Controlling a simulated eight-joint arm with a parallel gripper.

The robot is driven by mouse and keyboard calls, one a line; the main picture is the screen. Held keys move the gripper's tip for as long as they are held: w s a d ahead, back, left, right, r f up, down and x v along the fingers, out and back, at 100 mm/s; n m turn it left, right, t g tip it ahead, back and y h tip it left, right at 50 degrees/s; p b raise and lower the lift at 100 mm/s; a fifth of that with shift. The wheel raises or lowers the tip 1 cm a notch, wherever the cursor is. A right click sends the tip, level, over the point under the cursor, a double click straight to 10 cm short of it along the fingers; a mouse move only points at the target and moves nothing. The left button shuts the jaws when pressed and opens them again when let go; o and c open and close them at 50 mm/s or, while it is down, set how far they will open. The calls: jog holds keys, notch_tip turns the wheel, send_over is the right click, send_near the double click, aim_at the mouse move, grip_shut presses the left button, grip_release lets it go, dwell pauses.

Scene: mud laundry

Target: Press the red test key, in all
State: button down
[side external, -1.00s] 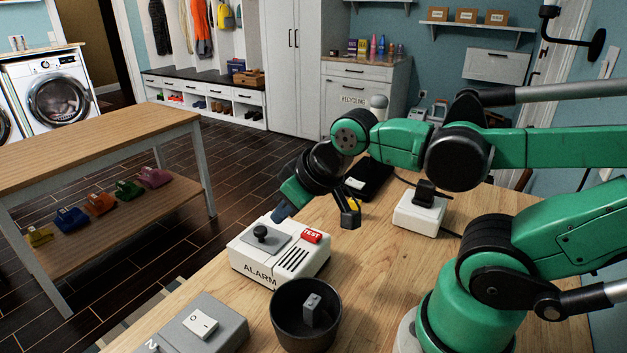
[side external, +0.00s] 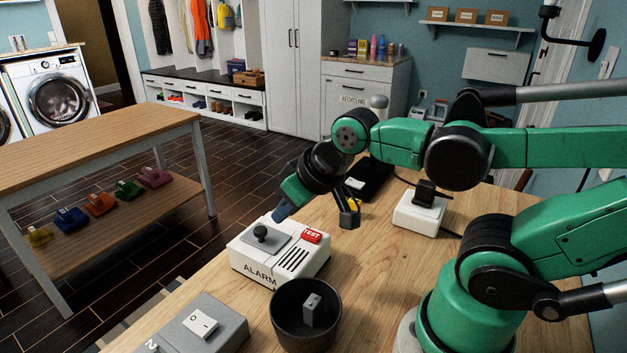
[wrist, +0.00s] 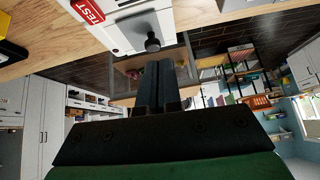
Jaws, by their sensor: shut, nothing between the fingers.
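The white alarm box (side external: 250,265) stands on the wooden worktop, with "ALARM" on its front. The red test key (side external: 312,236) is on its top at the back right, and shows at the top left in the wrist view (wrist: 86,10). A black knob (side external: 261,231) on a grey plate is to its left; it also shows in the wrist view (wrist: 152,41). My gripper (side external: 278,215) is shut and empty, pointing down at the box's back edge, left of the red key and apart from it. The wrist view shows the fingers together (wrist: 155,82). Whether the tips touch the box is unclear.
A dark round pot (side external: 283,332) holding a grey block stands in front of the box. A grey switch box (side external: 222,328) is at the front left. A white box with a black top (side external: 408,216) stands to the right. Bare worktop lies between them.

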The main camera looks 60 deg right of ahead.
jog(key=m, duration=0.2)
notch_tip(320, 180, up, 4)
jog(key=f+m+t+y, duration=0.1)
jog(key=m+t+y, duration=0.1)
jog(key=m, duration=2)
send_over(317, 234)
jog(key=shift+r, duration=0.25)
jog(key=shift+f, duration=4.45)
jog(key=shift+f, duration=0.15)
jog(key=shift+f, duration=0.25)
jog(key=shift+r, duration=0.1)
